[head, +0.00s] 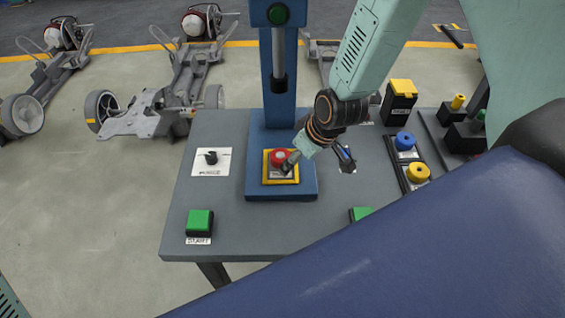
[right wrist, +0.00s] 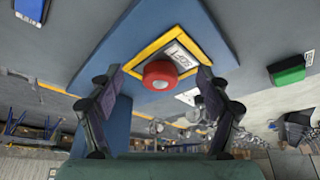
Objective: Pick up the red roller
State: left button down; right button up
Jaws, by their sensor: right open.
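The red roller (head: 279,157) sits on a yellow-edged square plate (head: 267,179) with a label, on the blue base of a press-like stand. In the right wrist view the red roller (right wrist: 160,74) shows ahead of and between my fingers, apart from both. My right gripper (head: 317,160) is open beside the roller; one finger overlaps the roller's right edge in the head view. The right wrist view shows the right gripper (right wrist: 160,95) with both fingers spread and nothing between the tips. My left gripper is not in view.
The blue column (head: 268,85) with a hanging rod (head: 279,70) rises behind the roller. The grey bench (head: 230,235) also holds a black knob plate (head: 211,161), green buttons (head: 199,222), a blue roller (head: 404,140) and a yellow roller (head: 418,172). Chassis stand behind.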

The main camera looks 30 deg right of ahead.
aim_at(283, 157)
jog(key=shift+w+a, duration=0.15)
jog(key=shift+w, duration=0.35)
jog(key=w, duration=0.1)
jog(key=w+a, duration=0.1)
jog(key=shift+w+a+f, duration=0.1)
jog(key=shift+w+f, duration=0.1)
jog(key=shift+w, duration=0.2)
jog(key=shift+w+f, duration=0.1)
jog(key=shift+f, duration=0.85)
jog(key=shift+w+f, duration=0.1)
jog(key=shift+f, duration=0.2)
jog(key=shift+w+a+f, duration=0.1)
jog(key=shift+w, duration=0.15)
jog(key=shift+c, duration=1.3)
jog(key=shift+s, duration=0.25)
jog(key=c, duration=0.4)
jog(key=shift+w, duration=0.1)
jog(key=c, duration=0.3)
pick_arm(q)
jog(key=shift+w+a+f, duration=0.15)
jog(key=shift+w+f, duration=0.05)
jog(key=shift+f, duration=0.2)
pick_arm(e)
jog(key=c, duration=0.4)
